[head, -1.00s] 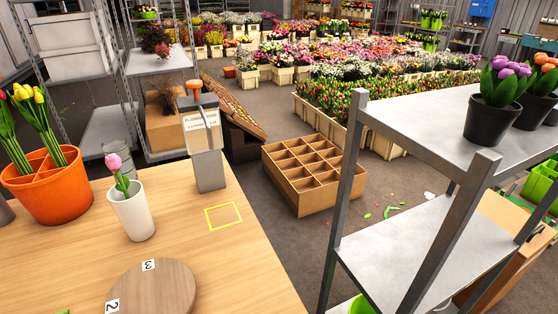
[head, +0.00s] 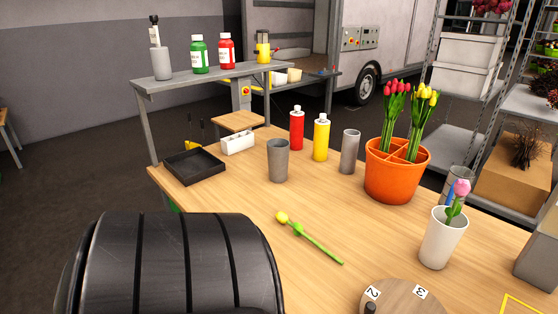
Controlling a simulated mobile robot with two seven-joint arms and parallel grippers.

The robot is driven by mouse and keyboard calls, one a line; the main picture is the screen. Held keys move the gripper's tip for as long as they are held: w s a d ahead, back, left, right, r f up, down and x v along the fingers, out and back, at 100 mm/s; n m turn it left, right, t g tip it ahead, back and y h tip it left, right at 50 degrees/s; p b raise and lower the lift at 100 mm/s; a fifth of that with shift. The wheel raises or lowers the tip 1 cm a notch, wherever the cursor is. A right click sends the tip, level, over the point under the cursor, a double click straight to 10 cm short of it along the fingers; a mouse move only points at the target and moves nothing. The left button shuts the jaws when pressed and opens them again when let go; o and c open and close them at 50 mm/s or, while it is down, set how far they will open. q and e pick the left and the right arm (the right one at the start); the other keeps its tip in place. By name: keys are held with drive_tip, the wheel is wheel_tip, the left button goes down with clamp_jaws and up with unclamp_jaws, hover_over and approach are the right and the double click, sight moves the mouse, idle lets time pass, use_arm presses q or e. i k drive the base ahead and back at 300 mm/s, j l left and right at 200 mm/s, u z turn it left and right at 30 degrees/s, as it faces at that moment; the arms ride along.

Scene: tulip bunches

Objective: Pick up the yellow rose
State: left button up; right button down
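A single yellow flower (head: 307,238) lies on the wooden table, its bloom toward the left and its green stem running down to the right. More yellow flowers (head: 424,98) stand upright with red ones (head: 396,100) in a divided orange pot (head: 398,172). A large black ribbed part, apparently of my arm, fills the lower left, left of and nearer than the lying flower. Neither of my grippers shows.
A white vase (head: 442,243) with a pink flower (head: 459,192) stands at the right, near a round numbered wooden disc (head: 402,298). A grey cup (head: 278,160), red bottle (head: 296,130), yellow bottle (head: 321,139) and black tray (head: 194,167) stand farther back. Table around the lying flower is clear.

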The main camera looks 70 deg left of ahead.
sight(281, 217)
drive_tip(key=u, duration=2.1)
